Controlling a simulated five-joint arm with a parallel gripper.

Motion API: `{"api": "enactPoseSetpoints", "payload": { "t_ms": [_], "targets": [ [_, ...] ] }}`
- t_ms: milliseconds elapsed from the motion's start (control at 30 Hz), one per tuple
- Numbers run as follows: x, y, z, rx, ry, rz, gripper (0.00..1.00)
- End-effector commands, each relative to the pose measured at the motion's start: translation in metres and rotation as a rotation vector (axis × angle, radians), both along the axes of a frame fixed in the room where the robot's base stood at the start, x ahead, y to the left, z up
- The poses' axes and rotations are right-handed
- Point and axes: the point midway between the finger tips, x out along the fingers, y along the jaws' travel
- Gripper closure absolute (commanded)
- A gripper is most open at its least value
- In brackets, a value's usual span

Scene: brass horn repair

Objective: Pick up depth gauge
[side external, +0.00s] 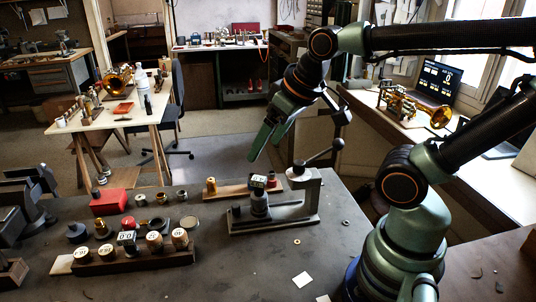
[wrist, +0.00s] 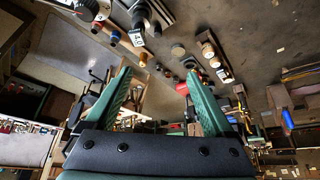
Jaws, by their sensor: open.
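Two small dark instruments with lit number displays are on the dark bench, and I cannot tell for sure which is the depth gauge. One display gauge (side external: 258,184) stands upright on the grey clamp fixture (side external: 290,212) near the middle. The other display piece (side external: 127,238) is among round-topped pieces at the wooden rack (side external: 135,262).
A red block (side external: 109,202) and several small cups and rings lie at the bench's left. A wooden strip (side external: 228,190) lies behind the fixture, whose lever arm (side external: 325,152) rises at its right.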

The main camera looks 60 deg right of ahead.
Motion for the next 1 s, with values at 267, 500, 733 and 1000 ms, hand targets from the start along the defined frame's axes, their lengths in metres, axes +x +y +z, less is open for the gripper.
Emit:
{"api": "enactPoseSetpoints", "payload": {
  "t_ms": [267,500,733,1000],
  "targets": [
    [0.001,-0.001,0.0,0.015,0.009,-0.033,0.12],
    [0.015,-0.011,-0.005,0.183,0.114,-0.429,0.12],
    [0.033,-0.025,-0.018,0.358,0.228,-0.998,0.12],
    [0.053,-0.043,-0.039,0.474,0.302,-1.657,0.12]
  ]
}}
